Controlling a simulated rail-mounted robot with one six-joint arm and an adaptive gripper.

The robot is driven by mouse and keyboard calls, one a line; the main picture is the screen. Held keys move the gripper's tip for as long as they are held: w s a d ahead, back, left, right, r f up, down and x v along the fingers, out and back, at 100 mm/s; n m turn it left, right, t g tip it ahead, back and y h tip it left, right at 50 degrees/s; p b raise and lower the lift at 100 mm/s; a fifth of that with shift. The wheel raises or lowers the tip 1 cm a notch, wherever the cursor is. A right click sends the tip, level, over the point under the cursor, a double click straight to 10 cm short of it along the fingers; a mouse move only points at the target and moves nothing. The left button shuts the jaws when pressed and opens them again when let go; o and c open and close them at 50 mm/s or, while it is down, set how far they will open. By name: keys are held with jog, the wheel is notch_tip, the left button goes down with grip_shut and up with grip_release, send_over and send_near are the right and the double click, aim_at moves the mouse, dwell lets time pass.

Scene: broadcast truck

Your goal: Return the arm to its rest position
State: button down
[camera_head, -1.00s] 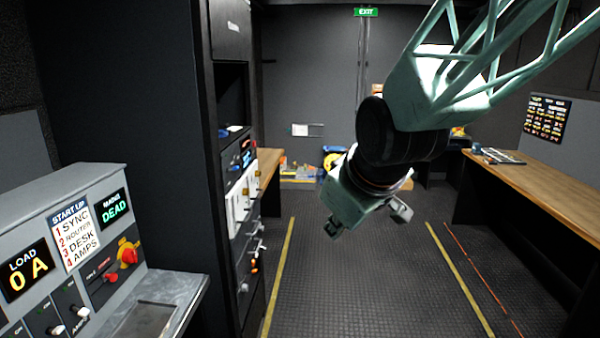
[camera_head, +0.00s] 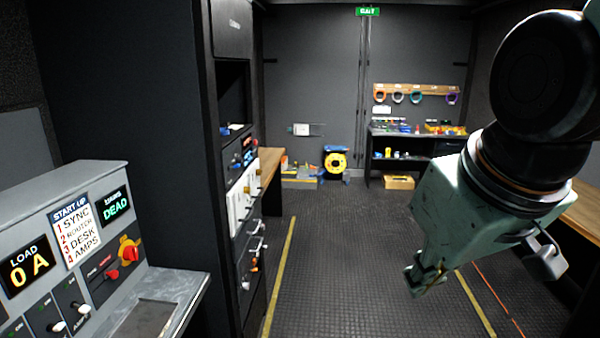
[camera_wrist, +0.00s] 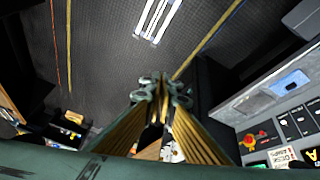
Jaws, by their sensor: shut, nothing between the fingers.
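My gripper (camera_head: 426,281) is pale green and hangs in the air over the aisle, at the right of the head view. It points down and to the left. Its fingers are shut with nothing held, and they touch nothing that I can see. In the wrist view the finger ends (camera_wrist: 161,92) sit close together at the middle. My wrist and a large black joint fill the right edge of the head view, and the rest of my arm is out of frame.
The console (camera_head: 75,235) with the DEAD display stands at left, beside the tall black rack (camera_head: 235,150). A wooden desk (camera_head: 585,212) runs along the right, partly behind my arm. The aisle floor (camera_head: 350,250) is clear.

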jog(key=s+d+m+g, duration=0.1)
jog(key=s+d+m, duration=0.1)
jog(key=s, duration=1.1)
jog(key=shift+s+d+f+m, duration=0.2)
jog(key=shift+d+f+m, duration=0.2)
jog(key=shift+m, duration=0.2)
